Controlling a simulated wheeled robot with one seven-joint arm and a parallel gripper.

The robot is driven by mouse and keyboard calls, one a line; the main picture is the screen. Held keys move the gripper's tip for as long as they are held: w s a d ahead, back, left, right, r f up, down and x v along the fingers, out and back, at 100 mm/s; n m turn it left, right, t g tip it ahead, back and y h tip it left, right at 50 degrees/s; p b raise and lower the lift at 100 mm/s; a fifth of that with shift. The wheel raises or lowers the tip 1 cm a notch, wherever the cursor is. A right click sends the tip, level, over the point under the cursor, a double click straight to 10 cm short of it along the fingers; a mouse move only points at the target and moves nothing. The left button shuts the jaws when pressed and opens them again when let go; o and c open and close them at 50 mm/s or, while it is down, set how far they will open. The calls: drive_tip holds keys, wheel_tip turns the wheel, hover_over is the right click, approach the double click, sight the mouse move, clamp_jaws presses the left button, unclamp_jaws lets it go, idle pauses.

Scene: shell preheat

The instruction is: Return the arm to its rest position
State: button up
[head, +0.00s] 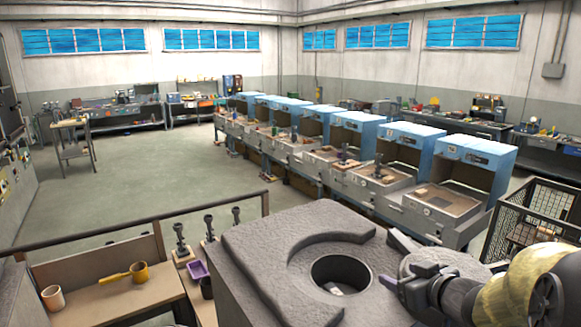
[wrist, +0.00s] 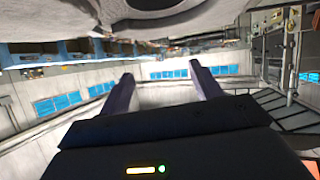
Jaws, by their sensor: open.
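My gripper (head: 391,260) is at the lower right of the head view, at the end of my arm. Its two purple fingers are spread and point left, close to the grey block's round opening. In the wrist view, the fingers (wrist: 160,72) stand apart with nothing between them. The rough grey block (head: 262,262) fills the lower middle of the head view. Its round opening (head: 342,268) is uncovered, and a small pale thing shows inside. A round grey piece (head: 440,266) lies right of the opening, partly hidden behind my gripper.
A wooden bench (head: 100,303) at lower left holds a white cup (head: 53,299) and a yellow ladle (head: 138,272). A wire cage (head: 535,215) stands at right. Blue-topped stations (head: 405,136) run behind the block. Open floor (head: 150,185) lies at left.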

wheel_tip(320, 180, down, 8)
drive_tip(key=m+g+h+b, duration=0.1)
drive_tip(key=m+h+b, duration=0.1)
drive_tip(key=h+b, duration=0.15)
drive_tip(key=s+a+f+m+g+b, duration=0.1)
drive_tip(key=s+a+f+g+b, duration=0.1)
drive_tip(key=s+a+f+g, duration=0.2)
drive_tip(key=s+a+f+m+g+b, duration=0.1)
drive_tip(key=s+a+f+g+b, duration=0.2)
drive_tip(key=s+f, duration=0.8)
drive_tip(key=shift+s+a+g, duration=0.3)
drive_tip(key=shift+a+g, duration=0.6)
drive_tip(key=shift+r, duration=0.1)
drive_tip(key=shift+w, duration=0.15)
